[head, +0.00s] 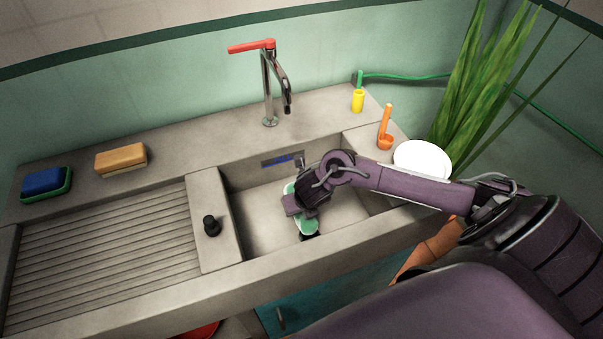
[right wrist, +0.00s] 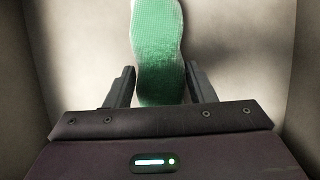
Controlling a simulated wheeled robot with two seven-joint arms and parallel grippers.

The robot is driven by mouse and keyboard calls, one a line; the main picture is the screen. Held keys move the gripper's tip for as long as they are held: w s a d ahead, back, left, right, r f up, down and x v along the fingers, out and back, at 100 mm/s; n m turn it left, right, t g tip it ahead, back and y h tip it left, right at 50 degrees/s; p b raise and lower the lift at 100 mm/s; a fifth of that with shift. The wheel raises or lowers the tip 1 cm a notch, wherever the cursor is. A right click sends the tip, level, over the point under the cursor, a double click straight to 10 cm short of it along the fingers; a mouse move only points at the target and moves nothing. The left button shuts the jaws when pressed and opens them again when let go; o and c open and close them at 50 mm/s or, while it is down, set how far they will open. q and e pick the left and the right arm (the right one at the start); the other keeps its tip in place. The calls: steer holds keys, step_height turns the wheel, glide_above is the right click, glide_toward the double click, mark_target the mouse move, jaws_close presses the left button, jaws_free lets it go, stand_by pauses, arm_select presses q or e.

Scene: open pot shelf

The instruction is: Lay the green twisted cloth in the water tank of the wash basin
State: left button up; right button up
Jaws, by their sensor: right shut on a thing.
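The green twisted cloth (head: 305,225) is inside the water tank of the wash basin (head: 262,222), partly hidden by my right gripper (head: 297,208). In the right wrist view the cloth (right wrist: 158,45) is a long, textured green piece running between the two dark fingers (right wrist: 160,88). My right gripper is shut on it, reaching down into the tank from the right. I cannot tell whether the cloth touches the tank floor. My left gripper is not in view.
A tall tap (head: 268,90) with a red lever stands behind the tank.

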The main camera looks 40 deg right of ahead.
steer(key=shift+f, duration=0.3)
steer(key=shift+f, duration=0.15)
steer(key=o, duration=1.1)
steer(key=shift+r, duration=0.4)
steer(key=p+v, duration=0.3)
steer(key=v, duration=0.8)
steer(key=shift+s+a+r, duration=0.1)
steer(key=shift+s+r, duration=0.1)
steer(key=shift+s, duration=0.1)
